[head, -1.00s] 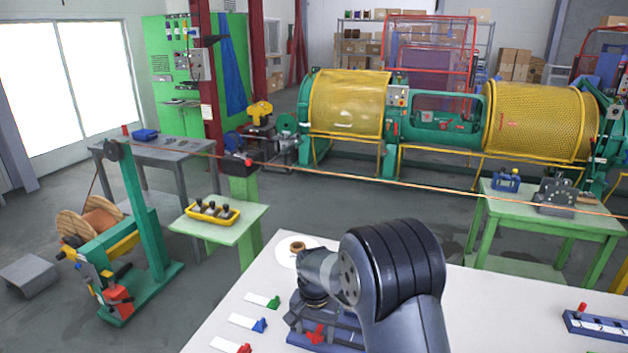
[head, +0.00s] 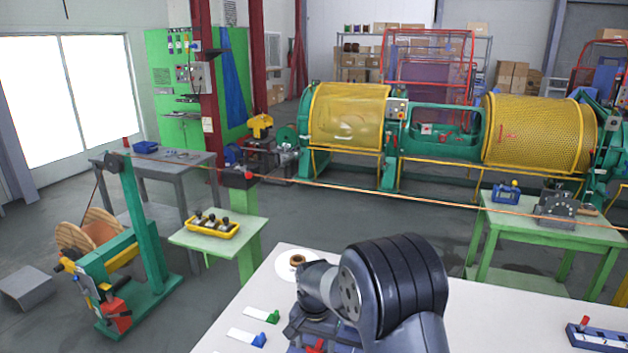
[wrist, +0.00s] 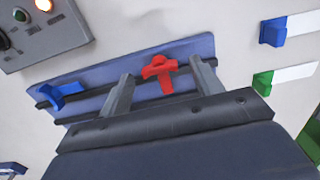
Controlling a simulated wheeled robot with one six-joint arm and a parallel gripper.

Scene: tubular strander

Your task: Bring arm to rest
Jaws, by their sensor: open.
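My gripper (wrist: 160,70) is open and empty in the wrist view, its two grey fingers apart. A red clip-like piece (wrist: 160,74) shows between the fingertips, on a blue tray (wrist: 94,82) with dark rails. I cannot tell whether the fingers touch it. A blue piece (wrist: 66,97) sits at the tray's left end. In the head view my arm is bent over the white table (head: 490,315). Its links hide the gripper, and the blue tray (head: 325,330) shows only partly beneath them.
White strips with a green end (head: 266,315) and a blue end (head: 258,338) lie left of the tray. A brown ring on a white disc (head: 297,262) is behind. A grey control box (wrist: 45,30) is near the tray. Another blue holder (head: 598,336) stands far right.

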